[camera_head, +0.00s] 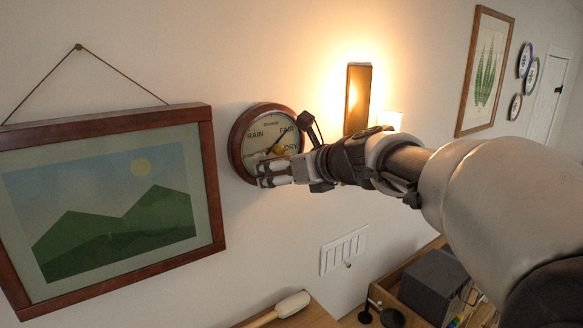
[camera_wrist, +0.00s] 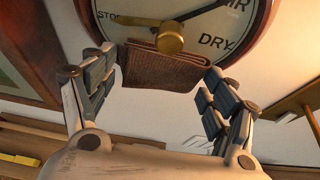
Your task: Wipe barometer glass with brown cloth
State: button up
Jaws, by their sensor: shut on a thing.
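The barometer (camera_head: 254,124) is a round wall dial with a dark red-brown wooden rim, a pale face and a brass centre knob. In the wrist view the barometer (camera_wrist: 200,25) fills the top, with the brass knob (camera_wrist: 170,39) in front of the face. My gripper (camera_head: 277,173) is at the lower part of the dial. In the wrist view my gripper (camera_wrist: 162,78) is shut on the folded brown cloth (camera_wrist: 165,72), which spans between its fingertips. The cloth overlaps the lower dial just under the knob; I cannot tell whether it touches the glass. In the head view my gripper hides the cloth.
A framed mountain picture (camera_head: 110,205) hangs close on the left. A lit wall lamp (camera_head: 358,98) is right of the barometer. A switch panel (camera_head: 344,249) is below. A wooden-handled brush (camera_head: 291,305) and a grey box (camera_head: 433,282) are lower down.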

aim_at(266, 175)
jog(key=shift+s+a+p, duration=0.15)
jog(key=shift+s+a, duration=0.45)
jog(key=shift+a, duration=0.25)
jog(key=shift+s+a+p, duration=0.15)
jog(key=shift+s+a, duration=0.4)
jog(key=shift+a, duration=0.3)
jog(key=shift+d, duration=0.1)
jog(key=shift+s+d+b, duration=0.2)
jog(key=shift+s+d, duration=0.35)
jog(key=shift+s, duration=0.3)
jog(key=shift+s+d+b, duration=0.2)
jog(key=shift+s+d, duration=0.35)
jog(key=shift+s, duration=0.25)
jog(key=shift+s+d+b, duration=0.2)
jog(key=shift+s+d, duration=0.35)
jog(key=shift+s, duration=0.3)
jog(key=shift+s+d, duration=0.45)
jog(key=shift+s, duration=0.15)
jog(key=shift+s+d, duration=0.4)
jog(key=shift+s, duration=0.2)
